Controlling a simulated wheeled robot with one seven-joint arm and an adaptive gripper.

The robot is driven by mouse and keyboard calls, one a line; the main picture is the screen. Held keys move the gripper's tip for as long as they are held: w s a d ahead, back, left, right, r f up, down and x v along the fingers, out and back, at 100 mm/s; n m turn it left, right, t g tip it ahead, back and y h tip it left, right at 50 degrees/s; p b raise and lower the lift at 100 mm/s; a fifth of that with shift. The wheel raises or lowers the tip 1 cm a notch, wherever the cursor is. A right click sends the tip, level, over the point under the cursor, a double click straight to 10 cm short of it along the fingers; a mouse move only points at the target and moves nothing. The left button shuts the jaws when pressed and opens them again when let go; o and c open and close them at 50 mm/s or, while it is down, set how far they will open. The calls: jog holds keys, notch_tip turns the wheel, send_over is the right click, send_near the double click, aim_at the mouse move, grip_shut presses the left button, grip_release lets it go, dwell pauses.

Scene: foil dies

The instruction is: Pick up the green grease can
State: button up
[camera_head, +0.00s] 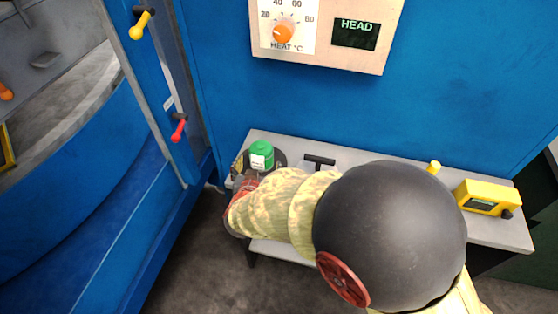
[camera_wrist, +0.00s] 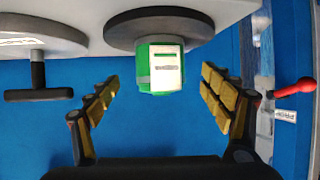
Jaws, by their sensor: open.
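The green grease can (camera_head: 261,153), with a white label, stands on a dark round base at the left end of the grey bench (camera_head: 508,236). In the wrist view the can (camera_wrist: 144,66) lies ahead of my gripper (camera_wrist: 156,87), roughly between the lines of its two fingers and nearer the left one in height. The yellow-padded fingers are spread wide with nothing held between them. In the head view my arm hides most of the gripper beside the can. I cannot tell whether a finger touches the can.
A black T-handled tool (camera_head: 319,161) stands right of the can. A yellow device (camera_head: 487,198) sits at the bench's right end. A blue wall with a HEAT dial panel (camera_head: 325,30) rises behind. A red lever (camera_head: 179,130) is on the blue frame at left.

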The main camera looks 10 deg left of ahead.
jog(key=b+x, duration=0.1)
jog(key=x, duration=0.2)
jog(key=b+x, duration=0.2)
jog(key=x, duration=0.2)
jog(key=shift+f, duration=0.5)
jog(key=shift+w, duration=0.2)
jog(key=c, duration=0.3)
jog(key=shift+r, duration=0.1)
jog(key=c, duration=1.3)
